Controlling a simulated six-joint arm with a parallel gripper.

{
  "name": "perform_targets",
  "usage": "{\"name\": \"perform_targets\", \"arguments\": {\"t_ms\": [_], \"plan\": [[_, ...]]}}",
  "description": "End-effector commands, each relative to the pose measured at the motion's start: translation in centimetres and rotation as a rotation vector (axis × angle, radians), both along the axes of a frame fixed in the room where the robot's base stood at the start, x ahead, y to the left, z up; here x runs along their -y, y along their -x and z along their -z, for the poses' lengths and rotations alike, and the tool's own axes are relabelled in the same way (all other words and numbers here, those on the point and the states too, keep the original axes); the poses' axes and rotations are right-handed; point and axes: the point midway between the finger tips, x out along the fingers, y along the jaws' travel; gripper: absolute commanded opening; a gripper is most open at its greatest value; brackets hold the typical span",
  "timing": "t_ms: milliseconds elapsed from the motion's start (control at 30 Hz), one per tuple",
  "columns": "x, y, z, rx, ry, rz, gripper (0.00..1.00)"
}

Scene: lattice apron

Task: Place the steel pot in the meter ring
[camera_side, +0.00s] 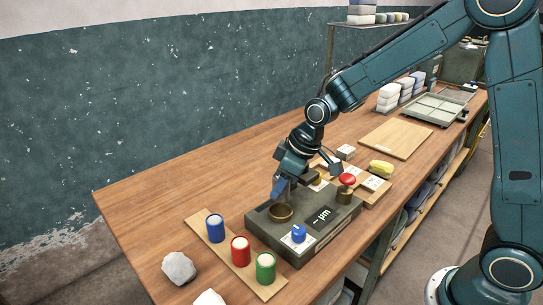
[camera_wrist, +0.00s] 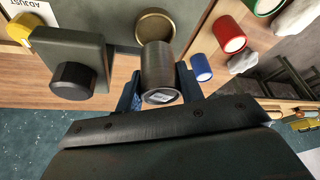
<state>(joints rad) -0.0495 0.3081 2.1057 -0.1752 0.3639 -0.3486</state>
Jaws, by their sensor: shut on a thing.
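The steel pot (camera_wrist: 158,68) is a dark grey cylinder between the two blue fingers of my gripper (camera_wrist: 160,88) in the wrist view. My gripper (camera_side: 281,190) is shut on it; in the side view I cannot make the pot out from the fingers. The meter ring is a round brass ring (camera_side: 281,212) on top of the grey-green meter (camera_side: 330,213). My gripper is just above the ring in the side view. In the wrist view the ring (camera_wrist: 155,26) shows beyond the pot, which overlaps its edge. I cannot tell whether they touch.
Blue (camera_side: 215,228), red (camera_side: 241,250) and green (camera_side: 265,267) pots stand on a wooden strip in front of the meter. A blue piece (camera_side: 298,233) sits on the meter. A pale rock (camera_side: 179,268) lies front left.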

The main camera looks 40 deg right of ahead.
Motion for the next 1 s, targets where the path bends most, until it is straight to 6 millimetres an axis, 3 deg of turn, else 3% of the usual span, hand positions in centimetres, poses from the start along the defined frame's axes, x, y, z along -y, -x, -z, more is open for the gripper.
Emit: {"name": "perform_targets", "arguments": {"t_ms": [367, 700, 1000], "plan": [[0.0, 0.0, 1.1, -0.001, 0.0, 0.0, 0.11], [0.0, 0.0, 4.6, -0.003, -0.001, 0.0, 0.11], [0.0, 0.0, 4.9, 0.001, 0.0, 0.0, 0.11]]}}
